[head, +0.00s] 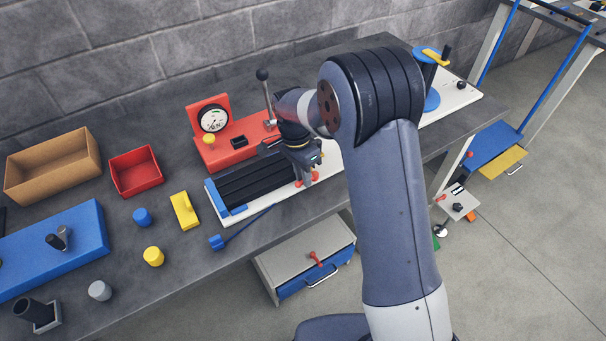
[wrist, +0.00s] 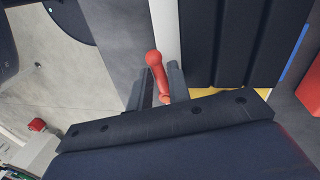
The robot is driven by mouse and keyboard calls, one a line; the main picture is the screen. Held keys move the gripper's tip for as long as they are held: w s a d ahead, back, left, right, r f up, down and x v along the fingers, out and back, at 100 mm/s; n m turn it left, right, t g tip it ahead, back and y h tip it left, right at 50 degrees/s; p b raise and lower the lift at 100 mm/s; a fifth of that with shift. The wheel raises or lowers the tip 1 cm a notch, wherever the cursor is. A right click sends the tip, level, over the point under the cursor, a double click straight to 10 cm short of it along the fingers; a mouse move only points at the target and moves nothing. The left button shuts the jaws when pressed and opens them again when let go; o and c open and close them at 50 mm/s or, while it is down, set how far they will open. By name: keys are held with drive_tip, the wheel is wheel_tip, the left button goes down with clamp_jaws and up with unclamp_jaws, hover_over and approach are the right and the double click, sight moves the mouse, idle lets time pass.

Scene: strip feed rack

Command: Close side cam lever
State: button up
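The side cam lever is a small red lever with a round knob end (wrist: 155,62) in the wrist view, beside the white edge of the black-ribbed feed bed. In the head view, red parts of it (head: 315,176) show around my fingertips at the front edge of the bed (head: 250,183). My gripper (wrist: 160,88) has one grey finger on each side of the lever, with a narrow gap visible around it. It looks open; contact with the lever cannot be made out. The lever's base is hidden behind the gripper body. My gripper also shows in the head view (head: 306,176).
A red gauge block (head: 225,153) with a black-knobbed upright lever (head: 265,95) stands behind the bed. A blue-ended rod (head: 217,242) sticks out in front. A drawer unit (head: 290,260) is below. Yellow and blue parts and bins lie left; a blue reel (head: 431,98) stands right.

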drive_tip(key=o, duration=0.4)
drive_tip(key=shift+c, duration=0.2)
